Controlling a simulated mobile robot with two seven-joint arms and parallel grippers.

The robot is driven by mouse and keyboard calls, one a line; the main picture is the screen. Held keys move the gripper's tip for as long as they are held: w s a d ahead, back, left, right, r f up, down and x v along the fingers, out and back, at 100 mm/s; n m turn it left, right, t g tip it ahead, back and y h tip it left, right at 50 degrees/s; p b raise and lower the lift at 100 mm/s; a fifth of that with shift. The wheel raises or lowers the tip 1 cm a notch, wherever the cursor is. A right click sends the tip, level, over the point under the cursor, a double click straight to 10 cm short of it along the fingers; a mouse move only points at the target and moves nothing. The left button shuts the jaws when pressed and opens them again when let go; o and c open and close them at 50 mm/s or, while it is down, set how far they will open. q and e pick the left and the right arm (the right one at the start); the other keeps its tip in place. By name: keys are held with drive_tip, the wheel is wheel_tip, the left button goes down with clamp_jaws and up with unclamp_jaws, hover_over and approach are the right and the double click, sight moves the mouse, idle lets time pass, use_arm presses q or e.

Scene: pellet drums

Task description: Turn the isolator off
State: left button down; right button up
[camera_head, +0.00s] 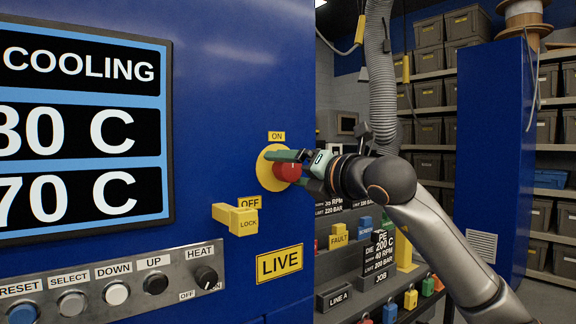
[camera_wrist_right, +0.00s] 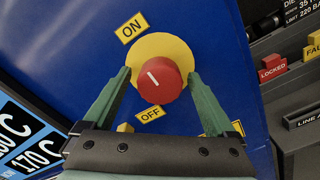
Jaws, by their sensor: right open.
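The isolator is a red round knob (camera_head: 287,171) on a yellow disc (camera_head: 268,168) on the blue cabinet face. An ON label (camera_head: 276,136) is above it and an OFF label (camera_head: 249,202) below. In the right wrist view the red knob (camera_wrist_right: 160,81) carries a short white mark that slants up-left, towards the ON label (camera_wrist_right: 131,28). My right gripper (camera_head: 298,168) is at the knob with green fingers open. In the wrist view the fingertips (camera_wrist_right: 159,77) lie on either side of the knob, with visible gaps. My left gripper is not in view.
A yellow LOCK block (camera_head: 235,219) sticks out below the knob. A LIVE sign (camera_head: 279,263) and a button panel (camera_head: 110,285) are lower on the cabinet. A shelf with coloured tags (camera_head: 338,236) stands to the right, beneath my arm.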

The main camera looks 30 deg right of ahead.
drive_tip(key=shift+w, duration=0.3)
drive_tip(key=c, duration=1.4)
